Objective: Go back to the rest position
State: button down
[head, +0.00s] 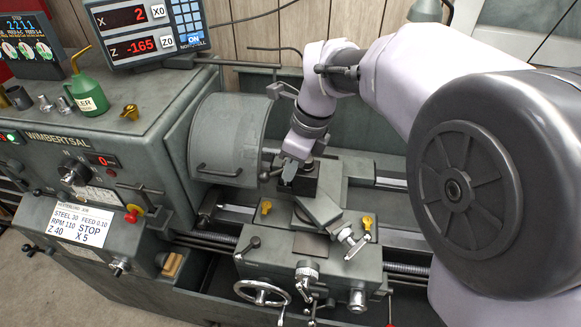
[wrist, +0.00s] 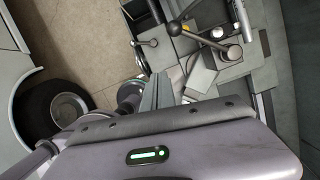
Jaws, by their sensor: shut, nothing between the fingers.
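My arm reaches in from the right in the head view. My gripper (head: 288,173) points down beside the dark tool post (head: 307,180) on the lathe carriage, just right of the closed chuck guard (head: 229,138). I cannot tell whether the fingertips touch the post. In the wrist view my gripper (wrist: 158,88) shows its two fingers together and empty, with lathe levers beyond them.
The lathe headstock (head: 110,130) is at left, with a green oil can (head: 86,94) on top. The digital readout (head: 146,30) stands behind. The cross slide has handles and a handwheel (head: 262,293).

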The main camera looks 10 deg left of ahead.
jog(key=shift+s, duration=0.1)
jog(key=s+d+f+n+t+b, duration=0.2)
jog(key=s+d+f+n+b, duration=0.4)
jog(key=s+d+b, duration=0.3)
jog(key=s+d+f+n+t+h+b, duration=0.1)
jog(key=s+d+f+n+t+b, duration=0.2)
jog(key=s+d+f+n+b, duration=0.4)
jog(key=s+d+n+b, duration=0.2)
jog(key=s+d, duration=0.1)
jog(key=shift+s+d+f+n, duration=0.15)
jog(key=shift+s+f+n, duration=0.05)
jog(key=shift+f+n, duration=0.1)
